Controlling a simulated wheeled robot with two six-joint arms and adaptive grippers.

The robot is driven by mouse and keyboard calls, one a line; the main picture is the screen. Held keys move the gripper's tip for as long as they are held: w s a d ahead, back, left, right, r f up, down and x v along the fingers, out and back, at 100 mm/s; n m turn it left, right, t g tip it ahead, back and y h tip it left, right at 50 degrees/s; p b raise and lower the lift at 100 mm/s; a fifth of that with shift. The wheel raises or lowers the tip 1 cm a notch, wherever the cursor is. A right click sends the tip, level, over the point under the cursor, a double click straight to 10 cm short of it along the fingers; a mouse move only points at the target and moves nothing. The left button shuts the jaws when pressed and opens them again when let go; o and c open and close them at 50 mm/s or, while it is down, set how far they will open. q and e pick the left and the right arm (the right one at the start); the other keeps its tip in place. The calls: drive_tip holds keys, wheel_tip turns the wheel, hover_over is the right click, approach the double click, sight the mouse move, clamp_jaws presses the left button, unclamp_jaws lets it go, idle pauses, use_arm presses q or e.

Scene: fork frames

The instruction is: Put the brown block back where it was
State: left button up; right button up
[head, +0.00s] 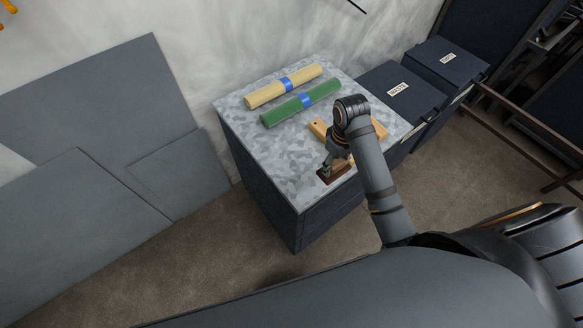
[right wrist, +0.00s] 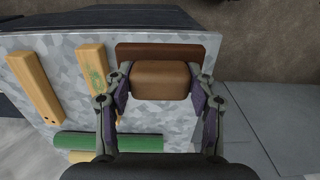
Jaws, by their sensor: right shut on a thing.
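The brown block (right wrist: 160,80) sits between the two fingers of my right gripper (right wrist: 162,98), which is shut on it, in the right wrist view. Just beyond the block is a darker brown flat piece (right wrist: 135,50) on the speckled grey top; whether the block touches it I cannot tell. In the head view my right gripper (head: 326,168) is low over the near right edge of the cabinet top (head: 270,155), at the dark brown piece (head: 341,176). My arm partly hides the spot. My left gripper is not in view.
Two light wooden bars (right wrist: 34,88) (right wrist: 90,65) lie beside the gripper. Dark lidded boxes (head: 402,93) stand to the right.

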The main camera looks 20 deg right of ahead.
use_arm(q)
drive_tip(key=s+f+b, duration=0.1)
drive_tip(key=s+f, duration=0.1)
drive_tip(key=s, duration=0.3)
use_arm(e)
drive_tip(key=w+a+f, duration=0.2)
drive_tip(key=a, duration=0.1)
drive_tip(key=w+a+f+p, duration=0.1)
drive_tip(key=w+a+f, duration=0.2)
drive_tip(key=w+a+f+p, duration=0.1)
drive_tip(key=w+a+f, duration=0.2)
drive_tip(key=shift+a, duration=0.1)
drive_tip(key=shift+w+a+f, duration=0.2)
drive_tip(key=shift+a+f, duration=0.05)
drive_tip(key=shift+f, duration=0.25)
drive_tip(key=shift+w+a+f, duration=0.15)
drive_tip(key=shift+a+f, duration=0.05)
drive_tip(key=shift+f, duration=0.25)
wheel_tip(320, 180, down, 3)
drive_tip(key=shift+r, duration=0.2)
drive_tip(key=shift+f, duration=0.25)
drive_tip(key=o, duration=1.5)
drive_tip(key=shift+c, duration=0.2)
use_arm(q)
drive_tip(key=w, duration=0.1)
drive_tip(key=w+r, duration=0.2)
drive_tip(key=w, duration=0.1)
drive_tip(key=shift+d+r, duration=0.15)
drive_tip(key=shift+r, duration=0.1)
